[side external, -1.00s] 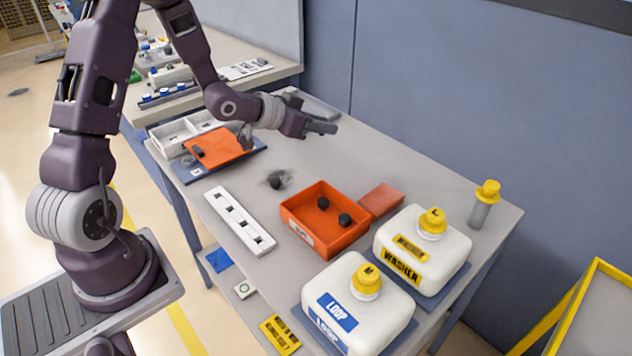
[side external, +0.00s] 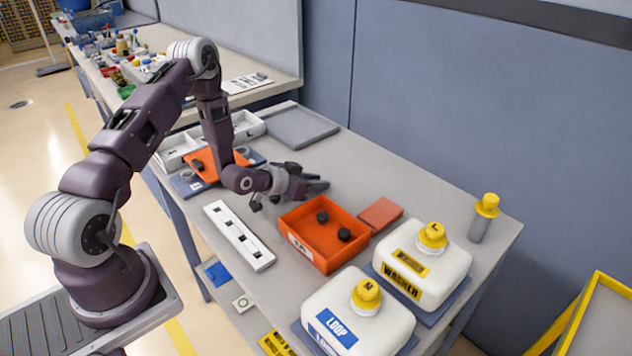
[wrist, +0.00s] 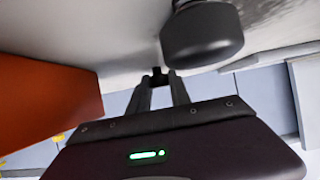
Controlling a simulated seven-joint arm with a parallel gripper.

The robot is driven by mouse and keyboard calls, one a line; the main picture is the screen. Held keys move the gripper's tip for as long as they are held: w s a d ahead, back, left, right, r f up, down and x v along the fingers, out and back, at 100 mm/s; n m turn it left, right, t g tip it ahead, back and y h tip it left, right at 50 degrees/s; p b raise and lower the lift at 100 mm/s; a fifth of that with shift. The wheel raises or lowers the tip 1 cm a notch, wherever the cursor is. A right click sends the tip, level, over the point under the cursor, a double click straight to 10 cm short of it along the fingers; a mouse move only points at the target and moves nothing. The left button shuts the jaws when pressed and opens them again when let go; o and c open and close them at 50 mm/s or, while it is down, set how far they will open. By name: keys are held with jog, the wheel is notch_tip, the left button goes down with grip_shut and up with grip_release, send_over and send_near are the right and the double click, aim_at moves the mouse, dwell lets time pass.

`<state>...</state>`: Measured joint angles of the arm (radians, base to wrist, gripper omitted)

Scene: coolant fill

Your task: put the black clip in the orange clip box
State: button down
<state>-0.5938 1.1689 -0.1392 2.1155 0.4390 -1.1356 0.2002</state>
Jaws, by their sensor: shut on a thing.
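The orange clip box (side external: 340,257) is open-topped and stands on the grey table, with two black clips (side external: 322,216) (side external: 344,235) inside. My gripper (side external: 312,184) is low over the table just behind the box. In the wrist view my gripper (wrist: 158,82) has its fingers drawn together on a small black thing (wrist: 157,72), taken to be the black clip. It is mostly hidden in the side view. An orange wall, likely the box (wrist: 45,100), fills the left of the wrist view. A large dark rounded form (wrist: 202,38) is near the fingers; I cannot tell what it is.
A white slotted strip (side external: 238,235) lies left of the box, and a flat orange block (side external: 380,213) lies right of it. Two white jugs (side external: 358,312) (side external: 425,255) with yellow caps stand in front. White trays and an orange plate (side external: 205,160) are behind my arm.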

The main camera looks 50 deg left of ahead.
jog(key=shift+f, duration=0.15)
jog(key=c, duration=1.2)
grip_release()
